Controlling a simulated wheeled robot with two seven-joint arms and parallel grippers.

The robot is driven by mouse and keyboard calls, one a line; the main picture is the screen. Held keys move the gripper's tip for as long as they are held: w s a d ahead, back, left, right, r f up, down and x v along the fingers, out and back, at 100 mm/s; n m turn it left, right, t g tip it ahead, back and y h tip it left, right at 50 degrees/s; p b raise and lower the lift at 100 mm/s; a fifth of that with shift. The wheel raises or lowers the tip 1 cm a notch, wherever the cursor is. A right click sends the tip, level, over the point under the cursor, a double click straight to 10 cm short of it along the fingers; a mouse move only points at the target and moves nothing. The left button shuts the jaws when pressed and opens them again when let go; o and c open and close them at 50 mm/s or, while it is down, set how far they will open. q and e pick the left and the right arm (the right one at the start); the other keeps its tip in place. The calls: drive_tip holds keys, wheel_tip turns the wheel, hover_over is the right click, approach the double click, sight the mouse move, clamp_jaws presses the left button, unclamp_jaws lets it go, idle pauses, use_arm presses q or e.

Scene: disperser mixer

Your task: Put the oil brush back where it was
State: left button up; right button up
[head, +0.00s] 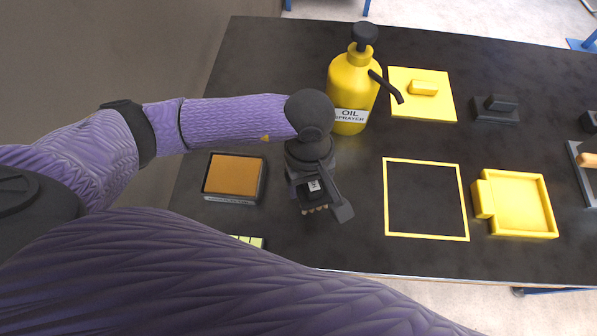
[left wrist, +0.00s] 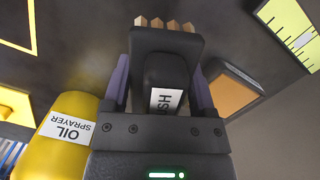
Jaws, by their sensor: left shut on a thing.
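The oil brush is black with a white label, of which "SH" can be read, and tan bristles. It shows in the head view (head: 314,186) and the left wrist view (left wrist: 163,65). My left gripper (head: 318,192) is shut on its body, with a purple-sided finger on each side in the left wrist view (left wrist: 160,80). The bristle end points away from the gripper. The brush is over the table between the orange pad and the yellow square outline. Its height above the table is hard to tell. My right gripper is not in view.
A yellow oil sprayer (head: 352,88) stands close behind the left gripper. A shallow black box with an orange pad (head: 232,175) is to the left. A yellow square outline (head: 426,238), a yellow tray (head: 549,206) and a yellow plate (head: 402,105) are to the right. The outline is empty.

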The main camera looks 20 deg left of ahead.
use_arm(q)
wheel_tip(320, 180, down, 6)
drive_tip(key=shift+f+b, duration=0.1)
drive_tip(key=shift+b, duration=0.6)
drive_tip(key=shift+f, duration=0.1)
drive_tip(key=o, duration=1.2)
drive_tip(key=shift+o, duration=0.2)
drive_tip(key=shift+r, duration=0.45)
drive_tip(key=r+p, duration=0.1)
drive_tip(key=r, duration=0.2)
drive_tip(key=r+p, duration=0.1)
drive_tip(key=r, duration=0.3)
drive_tip(key=w+a+r+p, duration=0.1)
drive_tip(key=r, duration=0.3)
drive_tip(key=shift+w+r, duration=0.1)
drive_tip(key=shift+r, duration=0.15)
